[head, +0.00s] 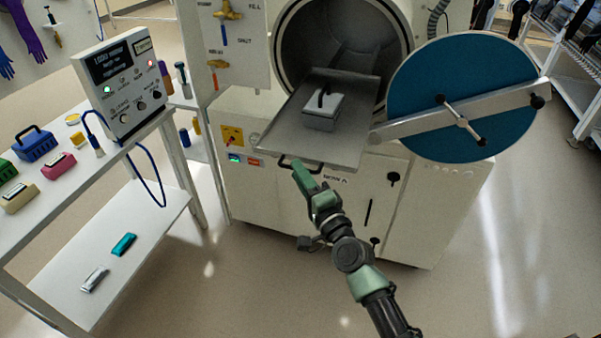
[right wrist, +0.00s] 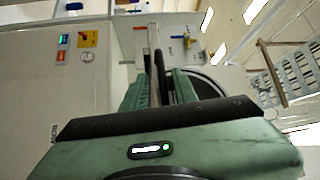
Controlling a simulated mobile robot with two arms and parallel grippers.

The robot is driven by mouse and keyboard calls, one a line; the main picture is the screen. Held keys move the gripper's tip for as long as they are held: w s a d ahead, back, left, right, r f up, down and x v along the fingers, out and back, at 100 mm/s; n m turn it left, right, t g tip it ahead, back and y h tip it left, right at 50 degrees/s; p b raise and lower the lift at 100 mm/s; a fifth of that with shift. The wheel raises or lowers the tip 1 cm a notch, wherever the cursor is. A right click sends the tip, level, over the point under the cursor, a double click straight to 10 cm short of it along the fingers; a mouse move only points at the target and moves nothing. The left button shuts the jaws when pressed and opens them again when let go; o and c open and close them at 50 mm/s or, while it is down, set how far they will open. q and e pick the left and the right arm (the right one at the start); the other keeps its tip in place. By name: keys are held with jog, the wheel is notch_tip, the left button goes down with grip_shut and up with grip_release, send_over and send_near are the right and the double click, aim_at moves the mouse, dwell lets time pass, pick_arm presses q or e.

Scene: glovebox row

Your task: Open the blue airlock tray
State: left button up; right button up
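The airlock tray (head: 281,133) is a grey metal plate that sticks out of the round airlock opening (head: 290,40). A small grey box with a black handle (head: 321,112) sits on it. The blue round airlock door (head: 420,85) stands swung open to the right. My right gripper (head: 299,168) is at the black handle (head: 314,168) on the tray's front edge. In the right wrist view my right gripper (right wrist: 162,82) has its green fingers close together around the dark handle and looks shut on it. My left gripper is not in view.
A lower shelf holds a teal block (head: 123,244). The floor (head: 250,280) in front of the white cabinet is clear. A rack stands at the far right.

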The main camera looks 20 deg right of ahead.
jog(key=shift+r, duration=0.15)
jog(key=shift+s, duration=0.1)
jog(key=b+v, duration=0.1)
jog(key=v, duration=0.6)
jog(key=shift+s+b, duration=0.35)
